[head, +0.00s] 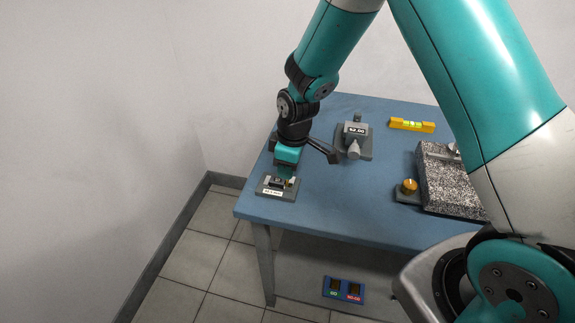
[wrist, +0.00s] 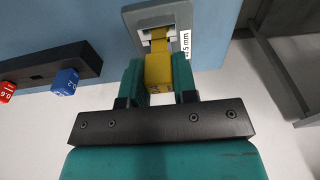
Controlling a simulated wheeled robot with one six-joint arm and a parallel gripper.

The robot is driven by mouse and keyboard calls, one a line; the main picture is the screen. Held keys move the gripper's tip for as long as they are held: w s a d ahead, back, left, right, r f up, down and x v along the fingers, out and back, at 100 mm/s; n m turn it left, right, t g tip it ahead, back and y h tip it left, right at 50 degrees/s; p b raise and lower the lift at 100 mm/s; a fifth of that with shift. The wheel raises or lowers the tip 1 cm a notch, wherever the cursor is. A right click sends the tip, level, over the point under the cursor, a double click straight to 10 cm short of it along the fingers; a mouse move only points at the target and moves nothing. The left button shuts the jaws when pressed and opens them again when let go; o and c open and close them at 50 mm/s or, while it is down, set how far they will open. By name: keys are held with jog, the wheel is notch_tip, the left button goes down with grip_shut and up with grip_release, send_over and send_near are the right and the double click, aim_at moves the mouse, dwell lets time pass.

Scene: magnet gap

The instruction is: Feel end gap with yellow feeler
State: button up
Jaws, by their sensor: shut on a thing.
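My gripper (wrist: 158,84) is shut on the yellow feeler (wrist: 157,66), with one teal finger on each side of its block. The feeler's narrower far end reaches to the grey fixture (wrist: 133,18) at the top of the wrist view. That end lies at or in the fixture's opening; how deep it sits I cannot tell. A white label with a mm value is on the fixture's right side. In the head view my gripper (head: 285,172) is low over the same fixture (head: 264,190), near the table's front left corner, and hides part of it.
A blue feeler (wrist: 65,81) and a red feeler (wrist: 7,91) are at a black rack (wrist: 40,68). On the blue table (head: 316,208) stand a gauge reading 52.00 (head: 355,130), a yellow level (head: 411,125) and a speckled block (head: 450,185).

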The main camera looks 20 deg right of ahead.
jog(key=shift+f+b, duration=0.45)
jog(key=shift+f, duration=0.15)
dwell(1.0)
jog(key=shift+r, duration=0.15)
dwell(0.8)
jog(key=shift+r+p, duration=2)
jog(key=shift+r, duration=0.4)
